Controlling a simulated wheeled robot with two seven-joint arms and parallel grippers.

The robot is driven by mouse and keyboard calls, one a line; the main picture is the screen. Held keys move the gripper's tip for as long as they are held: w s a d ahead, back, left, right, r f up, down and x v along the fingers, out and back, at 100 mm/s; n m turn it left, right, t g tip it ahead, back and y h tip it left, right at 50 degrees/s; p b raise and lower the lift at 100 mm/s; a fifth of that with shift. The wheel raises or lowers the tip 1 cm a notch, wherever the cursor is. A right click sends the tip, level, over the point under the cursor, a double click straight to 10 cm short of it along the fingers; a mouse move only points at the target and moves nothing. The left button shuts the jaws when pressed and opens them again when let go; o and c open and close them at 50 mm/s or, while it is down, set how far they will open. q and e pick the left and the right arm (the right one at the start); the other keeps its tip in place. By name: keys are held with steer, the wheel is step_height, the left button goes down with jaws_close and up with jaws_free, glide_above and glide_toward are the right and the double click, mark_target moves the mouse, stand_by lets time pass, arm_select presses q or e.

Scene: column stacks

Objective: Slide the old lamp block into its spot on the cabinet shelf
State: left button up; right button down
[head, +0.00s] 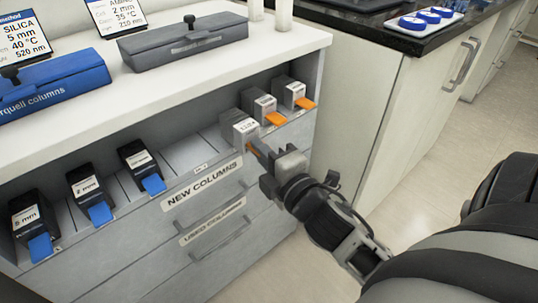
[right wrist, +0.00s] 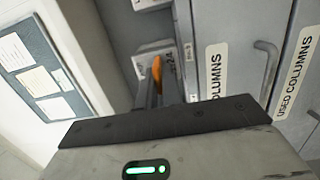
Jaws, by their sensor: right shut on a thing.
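The old lamp block looks to be the grey block (head: 240,126) with a white label and an orange tab, at the front of the cabinet shelf (head: 185,156). My right gripper (head: 262,158) is shut on its orange tab, in front of the shelf edge. In the right wrist view the orange tab (right wrist: 157,70) shows between the two fingers (right wrist: 158,92), with the block's pale labelled face behind it. How deep the block sits in its slot is hard to tell. My left gripper is in neither view.
Two grey blocks with orange tabs (head: 265,106) (head: 293,92) stand to its right. Several black blocks with blue tabs (head: 86,187) stand to the left, with empty slots between. Below are drawers labelled new columns (head: 202,184) and used columns (head: 212,222).

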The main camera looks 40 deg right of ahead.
mark_target(248, 150)
steer(key=shift+w+a, duration=0.15)
steer(key=shift+w, duration=2.1)
steer(key=shift+f, duration=0.2)
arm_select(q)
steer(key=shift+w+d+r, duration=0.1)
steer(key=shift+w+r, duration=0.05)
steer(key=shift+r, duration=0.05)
arm_select(e)
steer(key=shift+f, duration=0.15)
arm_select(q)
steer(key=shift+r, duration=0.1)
arm_select(e)
steer(key=c, duration=1.5)
jaws_free()
steer(key=shift+f, duration=0.1)
